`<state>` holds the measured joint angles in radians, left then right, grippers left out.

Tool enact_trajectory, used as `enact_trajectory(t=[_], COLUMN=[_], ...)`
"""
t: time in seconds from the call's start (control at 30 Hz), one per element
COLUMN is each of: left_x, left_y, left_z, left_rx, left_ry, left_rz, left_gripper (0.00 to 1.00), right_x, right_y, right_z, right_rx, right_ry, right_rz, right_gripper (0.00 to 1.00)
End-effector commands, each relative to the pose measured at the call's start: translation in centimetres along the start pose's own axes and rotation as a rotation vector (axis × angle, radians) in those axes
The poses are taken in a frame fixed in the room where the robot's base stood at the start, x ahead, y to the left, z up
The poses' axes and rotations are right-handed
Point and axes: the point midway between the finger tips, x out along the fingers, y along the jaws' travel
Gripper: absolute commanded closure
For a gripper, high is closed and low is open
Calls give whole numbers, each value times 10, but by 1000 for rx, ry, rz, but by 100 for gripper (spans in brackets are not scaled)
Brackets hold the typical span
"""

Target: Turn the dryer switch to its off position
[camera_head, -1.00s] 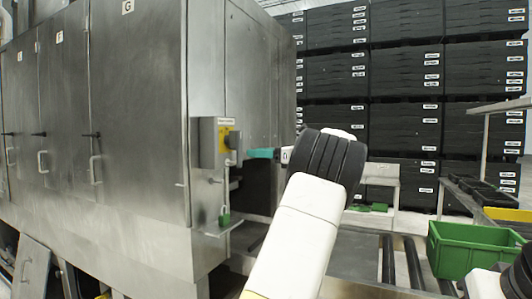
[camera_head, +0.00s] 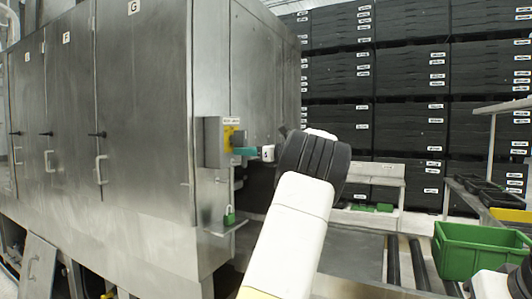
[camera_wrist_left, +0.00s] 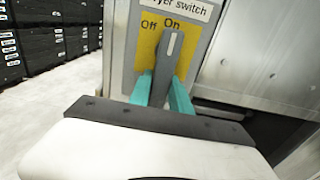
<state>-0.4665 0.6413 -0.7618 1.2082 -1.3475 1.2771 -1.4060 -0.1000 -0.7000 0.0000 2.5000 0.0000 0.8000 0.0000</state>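The dryer switch (camera_head: 229,136) is a grey box with a yellow plate on the machine's side wall. In the left wrist view its grey knob (camera_wrist_left: 171,48) points up at the word On, with Off to its left. My left gripper (camera_head: 240,151) has its teal fingers at the switch. In the left wrist view the fingers of that gripper (camera_wrist_left: 162,92) stand apart, one on each side of the knob. I cannot tell whether they touch it. My right gripper is out of view.
A green padlock (camera_head: 229,215) sits at a small ledge below the switch. Steel machine doors (camera_head: 140,120) fill the left. A green crate (camera_head: 470,252) stands at the right, and black stacked crates (camera_head: 405,70) fill the back.

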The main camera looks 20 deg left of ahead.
Motion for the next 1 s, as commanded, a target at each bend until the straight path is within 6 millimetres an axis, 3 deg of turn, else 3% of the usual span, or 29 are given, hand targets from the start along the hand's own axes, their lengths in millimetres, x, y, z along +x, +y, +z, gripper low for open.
enact_trajectory(t=[0.03,0.1,1.0], left_x=[0,0,-1], left_y=[0,0,0], left_z=[0,0,0], left_rx=[0,0,0], left_ry=[0,0,1], left_rz=[0,0,-1], left_gripper=[88,100,100], right_x=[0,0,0], right_y=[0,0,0], right_z=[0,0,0], right_rx=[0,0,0], right_ry=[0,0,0], right_rz=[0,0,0], right_gripper=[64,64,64])
